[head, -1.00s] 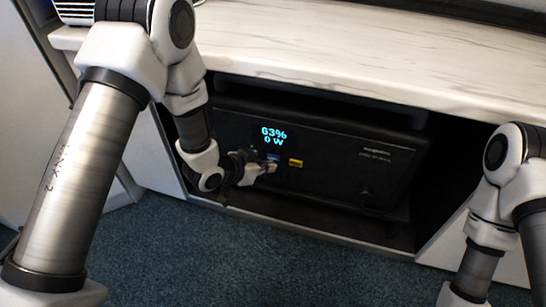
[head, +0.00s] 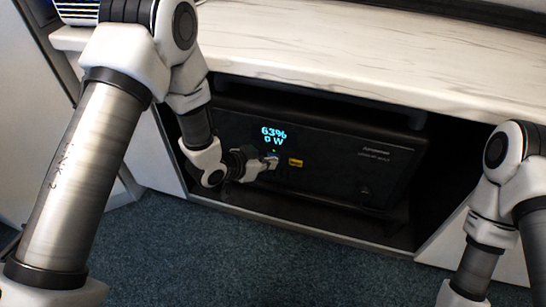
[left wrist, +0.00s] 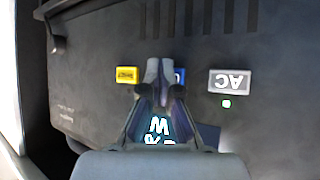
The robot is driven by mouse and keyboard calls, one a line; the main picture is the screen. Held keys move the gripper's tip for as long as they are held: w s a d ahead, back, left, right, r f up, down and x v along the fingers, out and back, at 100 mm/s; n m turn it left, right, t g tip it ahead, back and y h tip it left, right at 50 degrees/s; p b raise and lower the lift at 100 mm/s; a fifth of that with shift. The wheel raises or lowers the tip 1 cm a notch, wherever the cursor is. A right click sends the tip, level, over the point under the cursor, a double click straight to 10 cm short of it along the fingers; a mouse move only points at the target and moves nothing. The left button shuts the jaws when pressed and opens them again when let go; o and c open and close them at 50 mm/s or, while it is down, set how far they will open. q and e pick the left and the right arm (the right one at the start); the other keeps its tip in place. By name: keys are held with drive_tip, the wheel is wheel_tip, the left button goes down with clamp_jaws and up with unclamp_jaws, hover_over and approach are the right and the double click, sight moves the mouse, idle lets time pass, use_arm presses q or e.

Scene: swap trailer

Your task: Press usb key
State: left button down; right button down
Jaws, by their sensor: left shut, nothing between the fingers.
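The dark power station (head: 345,165) has a row of keys on its front. A blue key (left wrist: 181,75), which appears to be the USB key, is mostly hidden behind my left gripper's fingertips. My left gripper (head: 271,162) is shut and empty, its tips over the blue key. Its closed fingers also show in the left wrist view (left wrist: 158,70); I cannot tell whether they touch the key. A small green light (head: 274,151) shows just above the tips in the head view. My right gripper is out of view.
A yellow key (head: 296,162) sits right of the blue one. In the wrist view, upside down, a grey AC key (left wrist: 230,81) has a green light beside it. The display (head: 273,135) reads 63% and 0 W. A marble-look counter (head: 350,50) overhangs the recess.

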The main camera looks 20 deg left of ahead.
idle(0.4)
use_arm(q)
drive_tip(key=shift+s, duration=0.8)
drive_tip(key=shift+s, duration=0.1)
drive_tip(key=s+p, duration=0.1)
drive_tip(key=s, duration=0.3)
drive_tip(key=shift+s+a, duration=0.1)
drive_tip(key=shift+s, duration=0.3)
drive_tip(key=shift+f, duration=0.1)
